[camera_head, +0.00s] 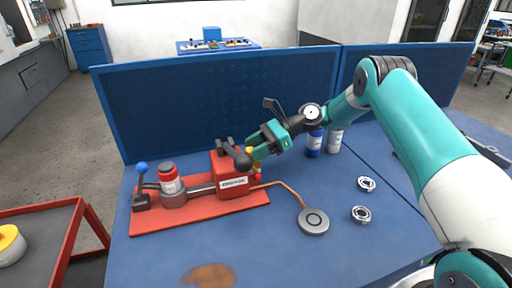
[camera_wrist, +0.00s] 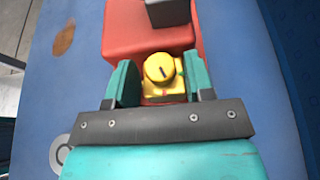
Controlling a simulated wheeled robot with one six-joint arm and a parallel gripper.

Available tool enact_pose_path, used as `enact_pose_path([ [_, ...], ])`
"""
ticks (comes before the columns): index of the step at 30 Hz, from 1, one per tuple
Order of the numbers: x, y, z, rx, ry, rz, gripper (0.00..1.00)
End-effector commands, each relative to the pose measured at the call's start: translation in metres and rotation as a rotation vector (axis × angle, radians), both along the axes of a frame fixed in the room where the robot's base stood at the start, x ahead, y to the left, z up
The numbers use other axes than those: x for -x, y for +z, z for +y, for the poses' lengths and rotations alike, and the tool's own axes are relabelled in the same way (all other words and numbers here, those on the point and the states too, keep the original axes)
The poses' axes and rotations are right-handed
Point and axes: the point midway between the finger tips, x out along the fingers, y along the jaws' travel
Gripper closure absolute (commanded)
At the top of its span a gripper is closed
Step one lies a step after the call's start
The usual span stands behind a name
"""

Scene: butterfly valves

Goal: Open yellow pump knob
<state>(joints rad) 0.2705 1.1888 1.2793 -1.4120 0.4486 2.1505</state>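The yellow pump knob (camera_wrist: 159,67) is a round yellow cap with a dark line across its top. It sits on a yellow base beside the red pump block (camera_wrist: 150,38). In the wrist view my gripper (camera_wrist: 161,82) is open, with one teal finger on each side of the knob and a visible gap to each. In the head view my gripper (camera_head: 260,146) is at the right side of the red block (camera_head: 230,180). The knob (camera_head: 252,159) is mostly hidden behind the gripper there; only some yellow shows.
The red base plate (camera_head: 200,211) also carries a red and grey cylinder (camera_head: 169,180) and a blue-tipped lever (camera_head: 141,168). An orange cable runs to a grey disc (camera_head: 313,221). Blue and white cans (camera_head: 315,143) stand behind. Metal rings (camera_head: 361,214) lie right. The front of the blue table is mostly clear.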

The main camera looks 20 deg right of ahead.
Motion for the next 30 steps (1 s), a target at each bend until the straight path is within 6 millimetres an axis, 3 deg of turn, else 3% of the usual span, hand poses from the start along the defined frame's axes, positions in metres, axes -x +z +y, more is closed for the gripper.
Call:
enact_pose_path([
  [9,0.0,0.0,0.0,0.001,-0.001,0.002,0.42],
  [14,0.0,0.013,0.0,0.001,-0.001,-0.001,0.42],
  [17,0.0,0.032,0.0,0.002,-0.001,-0.004,0.42],
  [21,0.0,0.073,0.0,0.001,-0.001,0.001,0.42],
  [30,0.0,0.128,0.0,0.001,-0.001,0.002,0.42],
])
